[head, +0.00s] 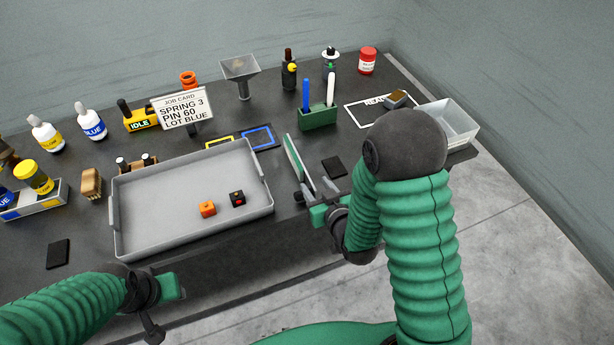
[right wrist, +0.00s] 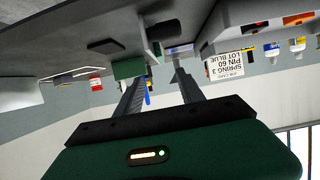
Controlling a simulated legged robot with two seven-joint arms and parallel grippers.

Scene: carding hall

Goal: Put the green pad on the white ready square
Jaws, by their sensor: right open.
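The white ready square (head: 352,109) is an outline at the table's back right, partly hidden by my right arm. A small brown and grey block (head: 396,98) lies over its far side. I cannot pick out a flat green pad for certain. A thin, upright green and pale panel (head: 293,157) stands right of the tray, close to my right gripper; I cannot tell if it is the pad. My right gripper (head: 314,185) is open by the table's front edge. Its fingers show apart and empty in the right wrist view (right wrist: 160,95). My left gripper (head: 172,286) is at the front left, its fingertips unclear.
A grey tray (head: 118,215) holds an orange cube and a black cube. Dark flat pads lie right of the tray (head: 334,167) and at far left (head: 58,254).

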